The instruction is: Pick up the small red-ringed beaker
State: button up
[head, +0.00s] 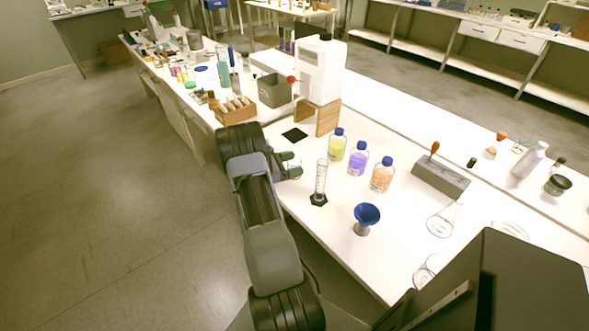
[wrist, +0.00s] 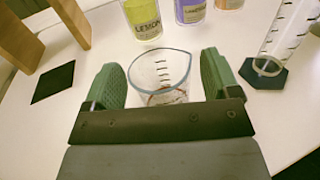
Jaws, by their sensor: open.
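The small beaker (wrist: 163,70) is clear glass with dark graduation marks, and some red shows low on it. It stands upright on the white bench (head: 345,205). My gripper (wrist: 161,68) is open, with one green finger on each side of the beaker. The dark gripper body hides the beaker's lower near part. I cannot tell whether either finger touches the glass. In the head view the beaker (head: 295,171) is small and partly hidden beside my gripper (head: 290,163).
A graduated cylinder (head: 320,183) stands close to the right. Bottles with yellow (head: 337,146), purple (head: 357,160) and orange (head: 382,176) liquid stand behind. A black square pad (head: 295,134) lies to the left, near a wooden stand (head: 328,119). A blue funnel (head: 367,215) is nearer the front.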

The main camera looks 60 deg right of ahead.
jog(key=shift+x, duration=0.9)
jog(key=shift+c, duration=0.5)
jog(key=c, duration=0.9)
